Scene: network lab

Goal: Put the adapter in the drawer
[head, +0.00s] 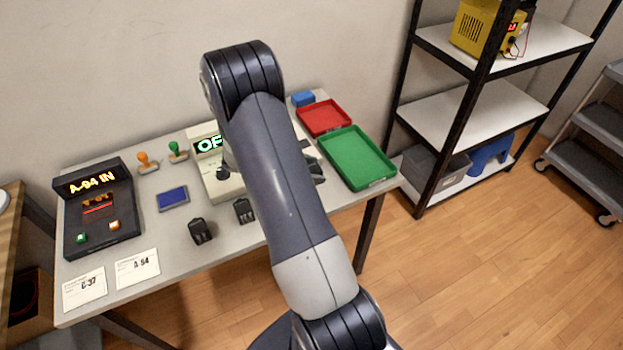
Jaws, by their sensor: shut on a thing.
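Two small black adapter-like blocks lie on the grey table: one at the front (201,231), the other just right of it (243,210), close to my arm. I cannot tell which is the task's adapter. Dark shapes (316,172) show just right of my arm; I cannot tell what they are. My raised arm crosses the middle of the view and hides part of the table. My gripper cannot be made out behind it, nor what it holds. No drawer can be made out.
The table (185,262) holds a dark console (98,215) reading "A-94 IN", a beige device (203,141) partly behind my arm, two stamps, a blue pad (172,198), two labelled cards, a red tray (323,118) and a green tray (357,158). A shelf rack (470,115) stands right; floor is clear before it.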

